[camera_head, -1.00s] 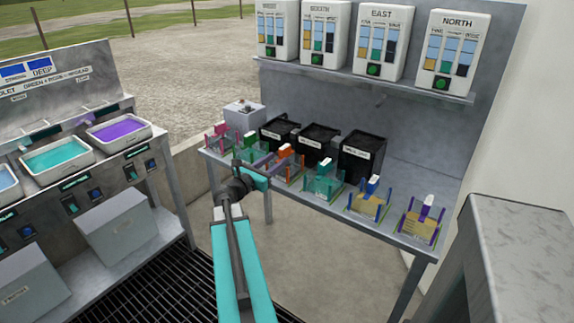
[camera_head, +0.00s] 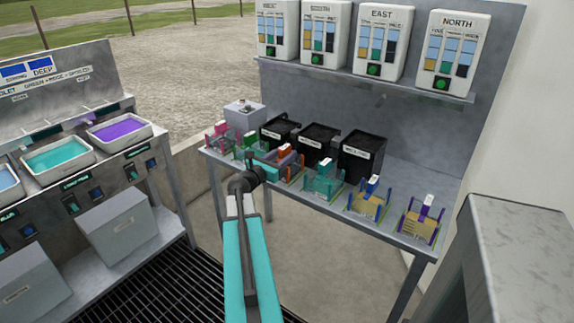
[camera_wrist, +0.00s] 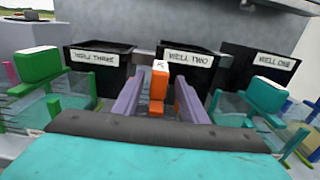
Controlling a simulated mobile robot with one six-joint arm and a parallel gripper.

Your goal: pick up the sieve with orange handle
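My gripper (camera_head: 272,170), teal, is close in front of this rack, and I see no hold on the handle. Its teal body and dark edge fill the bottom of the wrist view and hide the sieve's lower part.
A green-handled sieve (camera_wrist: 41,65) stands close on the left and a teal-handled one (camera_wrist: 266,94) on the right. Black bins (camera_head: 318,146) stand behind the row. A shelf (camera_head: 365,80) with white dispensers is above. A counter with coloured trays (camera_head: 119,131) is at the left.

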